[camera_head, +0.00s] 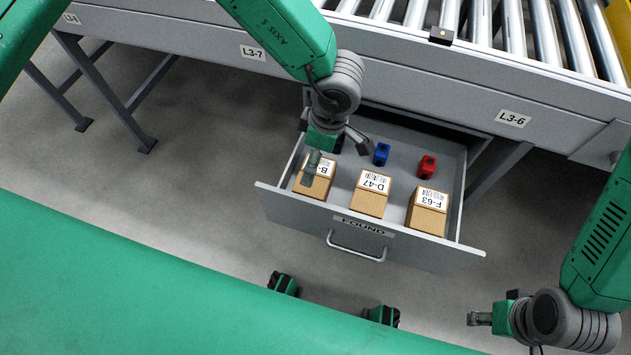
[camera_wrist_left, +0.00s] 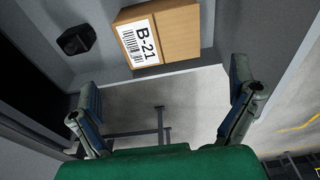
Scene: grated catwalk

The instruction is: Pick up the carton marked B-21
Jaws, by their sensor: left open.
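The carton marked B-21 (camera_head: 321,189) is a brown box with a white label. It stands at the left end of an open grey drawer (camera_head: 285,200), partly covered by my left gripper (camera_head: 337,155) in the head view. In the left wrist view the carton (camera_wrist_left: 180,35) shows its B-21 label beyond the fingers, toward the top. My left gripper (camera_wrist_left: 165,95) is open, with nothing between its fingers. My right gripper (camera_head: 476,318) is at the lower right, away from the drawer; its fingers are seen edge-on.
Cartons D-47 (camera_head: 369,200) and F-63 (camera_head: 427,221) stand to the right in the drawer. A blue block (camera_head: 381,154) and a red block (camera_head: 427,167) lie behind. A black item (camera_wrist_left: 76,34) is near B-21. A roller conveyor (camera_head: 545,35) overhangs the drawer's back.

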